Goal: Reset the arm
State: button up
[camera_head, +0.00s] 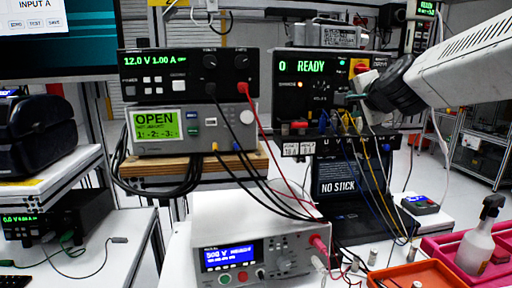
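My arm reaches in from the right edge and ends in a dark wrist. My gripper (358,90) is in front of the right side of a black instrument (300,85) whose green display reads "0 READY". The gripper is seen side-on and small, so I cannot tell whether its fingers are open, shut or touching the panel. A red and yellow control (361,68) shows just above the gripper. Part of the instrument's right face is hidden behind the gripper and wrist.
A black power supply (185,75) sits on a meter reading "OPEN" (155,125), left of the instrument. A white tester (260,258) stands below. Loose cables (255,150) hang between the units. An orange tray (420,273) and a pink tray with a spray bottle (478,245) are lower right.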

jog(key=s+a+f+n+g+y, duration=0.2)
jog(key=s+a+f+n+g, duration=0.3)
jog(key=s+f, duration=0.45)
jog(key=s+d+f+n+g, duration=0.1)
jog(key=s+f+n+g, duration=0.1)
jog(key=s, duration=0.7)
jog(key=s+d+f+n+g+h, duration=0.1)
jog(key=s+f+n+g, duration=0.2)
jog(key=s, duration=0.7)
jog(key=s+d+f+n+g+h, duration=0.1)
jog(key=s+d+f+n+g, duration=0.1)
jog(key=s+f, duration=0.4)
jog(key=s+n+g, duration=0.1)
jog(key=s+n, duration=0.1)
jog(key=s, duration=0.1)
jog(key=shift+s, duration=0.2)
